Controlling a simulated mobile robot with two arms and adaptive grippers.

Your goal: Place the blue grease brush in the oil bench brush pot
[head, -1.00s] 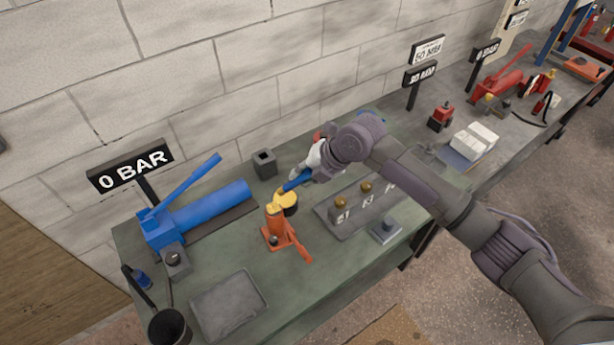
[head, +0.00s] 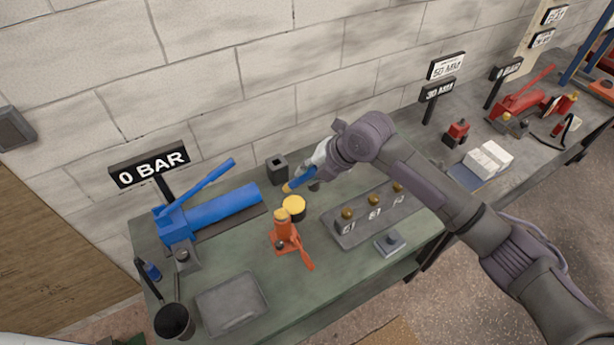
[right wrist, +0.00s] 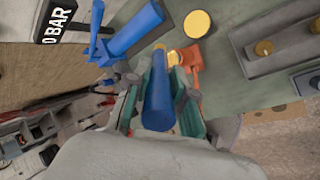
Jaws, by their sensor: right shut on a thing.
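The blue grease brush (head: 303,178) is held in my right gripper (head: 317,168), its tan tip pointing down and left. In the right wrist view the brush's blue handle (right wrist: 159,100) lies between the two fingers of the right gripper (right wrist: 160,85). A small dark square pot (head: 277,171) with an open top stands near the wall, just left of the brush tip and apart from it. A round black pot (head: 174,322) stands at the front left corner. I cannot tell by a label which is the brush pot. My left gripper is not in view.
A yellow-topped tin (head: 294,208) and an orange jack (head: 285,236) stand below the brush. A blue press (head: 220,208) is to the left. A grey tray (head: 232,303) lies in front. A numbered rack with brass knobs (head: 372,218) is to the right.

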